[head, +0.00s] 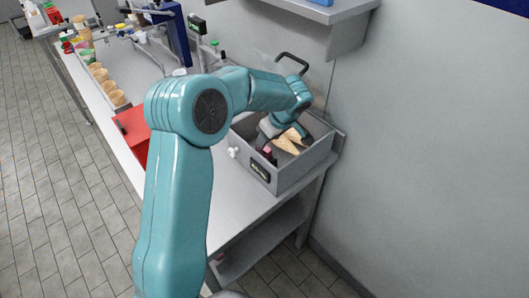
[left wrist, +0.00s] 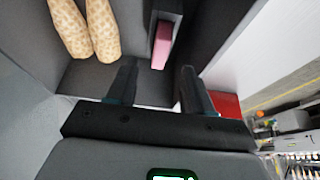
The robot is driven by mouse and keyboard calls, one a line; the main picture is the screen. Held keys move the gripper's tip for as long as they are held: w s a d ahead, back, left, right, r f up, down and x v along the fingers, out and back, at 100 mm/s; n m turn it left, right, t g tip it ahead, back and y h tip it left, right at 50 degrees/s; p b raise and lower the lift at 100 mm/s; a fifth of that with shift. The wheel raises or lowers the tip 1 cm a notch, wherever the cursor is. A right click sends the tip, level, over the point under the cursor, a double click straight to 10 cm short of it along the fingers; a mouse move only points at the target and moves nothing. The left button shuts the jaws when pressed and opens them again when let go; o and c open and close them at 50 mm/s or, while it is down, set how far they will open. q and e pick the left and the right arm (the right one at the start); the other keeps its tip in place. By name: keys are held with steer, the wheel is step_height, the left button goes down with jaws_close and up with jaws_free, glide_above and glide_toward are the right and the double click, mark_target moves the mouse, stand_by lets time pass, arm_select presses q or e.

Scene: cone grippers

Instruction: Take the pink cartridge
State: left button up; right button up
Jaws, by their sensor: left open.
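The pink cartridge (left wrist: 162,46) stands against a dark wall inside the grey bin (head: 292,178). In the left wrist view it lies just ahead of the gap between my fingertips, nearer the right finger. In the head view only a small pinkish part of it (head: 267,151) shows near the bin's front wall. My left gripper (left wrist: 157,78) is open and empty, with a dark finger on each side. In the head view my left gripper (head: 272,130) reaches down into the bin, partly hidden by its own arm. My right gripper is not in view.
Two waffle cones (head: 288,141) lie in the bin beside the cartridge; they also show in the left wrist view (left wrist: 88,30). A red box (head: 134,132) stands left of the bin on the white counter (head: 232,195). A shelf (head: 325,12) hangs above.

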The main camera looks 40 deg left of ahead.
mark_target(266, 152)
arm_select(q)
steer(key=p+x, duration=0.1)
steer(key=x, duration=0.3)
steer(key=shift+s+a+p, duration=0.15)
steer(key=shift+p, duration=0.15)
steer(key=shift+f, duration=0.4)
jaws_close()
steer(key=shift+r, duration=0.15)
